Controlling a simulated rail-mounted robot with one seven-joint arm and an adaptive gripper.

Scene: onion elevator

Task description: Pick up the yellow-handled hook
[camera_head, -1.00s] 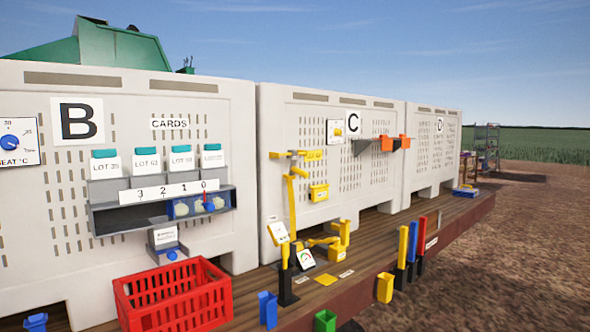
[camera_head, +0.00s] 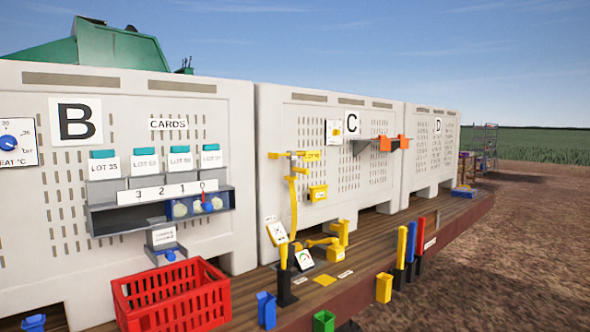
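Three upright handles stand side by side at the front edge of the deck, right of centre. The leftmost is a yellow handle (camera_head: 402,244), beside a blue handle (camera_head: 411,241) and a red handle (camera_head: 420,238). Their lower ends are dark, and I cannot make out a hook shape on any of them. Other yellow parts stand further left, including a tall bent yellow post (camera_head: 293,205). I cannot tell for certain which yellow piece is the hook. My gripper is not in view.
A red crate (camera_head: 172,302) sits at the front left. A blue bin (camera_head: 266,309), a green bin (camera_head: 324,321) and a yellow bin (camera_head: 384,288) line the deck's front edge. Large pale boxes (camera_head: 325,100) stand behind. Bare soil lies open at the right.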

